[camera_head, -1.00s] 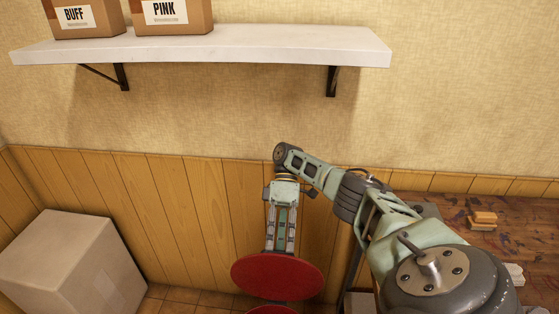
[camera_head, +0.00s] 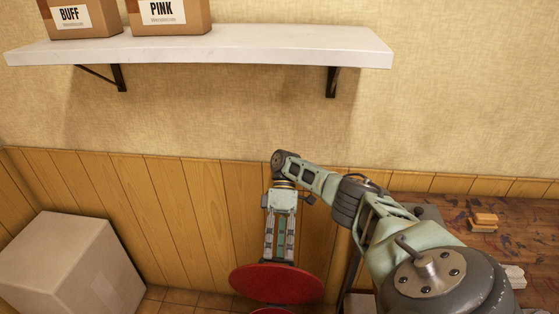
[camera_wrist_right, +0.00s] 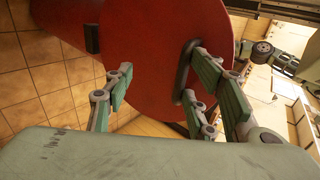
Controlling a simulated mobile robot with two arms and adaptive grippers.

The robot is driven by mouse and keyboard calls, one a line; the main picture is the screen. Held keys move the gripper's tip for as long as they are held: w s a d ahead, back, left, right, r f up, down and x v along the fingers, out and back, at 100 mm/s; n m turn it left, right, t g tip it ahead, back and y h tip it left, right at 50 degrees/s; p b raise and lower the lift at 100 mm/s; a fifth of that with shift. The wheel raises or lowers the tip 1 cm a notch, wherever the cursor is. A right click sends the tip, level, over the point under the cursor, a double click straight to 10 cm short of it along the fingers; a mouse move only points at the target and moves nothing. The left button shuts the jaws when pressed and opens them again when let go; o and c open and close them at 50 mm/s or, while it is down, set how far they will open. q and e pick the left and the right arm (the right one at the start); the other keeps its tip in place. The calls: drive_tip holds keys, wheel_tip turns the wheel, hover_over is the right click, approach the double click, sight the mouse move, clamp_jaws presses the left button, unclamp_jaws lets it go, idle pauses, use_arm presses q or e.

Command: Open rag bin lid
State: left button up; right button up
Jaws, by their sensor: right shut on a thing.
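The rag bin's round red lid (camera_head: 277,285) shows at the bottom of the head view, and a second red part of the bin (camera_head: 270,311) is cut off below it. My right gripper (camera_head: 279,258) points down at the lid's far edge, its fingertips hard to see there. In the right wrist view the red lid (camera_wrist_right: 150,50) fills the upper middle, with a dark handle (camera_wrist_right: 183,72) on its right edge. My right gripper (camera_wrist_right: 165,85) is shut on that handle. How far the lid is tilted is hard to tell. My left gripper is not in view.
A cardboard box (camera_head: 72,270) stands at the lower left. A stained wooden worktop (camera_head: 470,225) with a small orange-brown block (camera_head: 484,220) is on the right. A white shelf (camera_head: 200,50) with two labelled boxes is above on the wall. Wood panelling (camera_head: 190,210) stands behind the bin.

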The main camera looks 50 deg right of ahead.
drive_tip(key=shift+d+f, duration=0.15)
drive_tip(key=shift+f, duration=0.2)
drive_tip(key=shift+r, duration=0.3)
drive_tip(key=shift+c, duration=0.2)
wheel_tip(320, 180, up, 10)
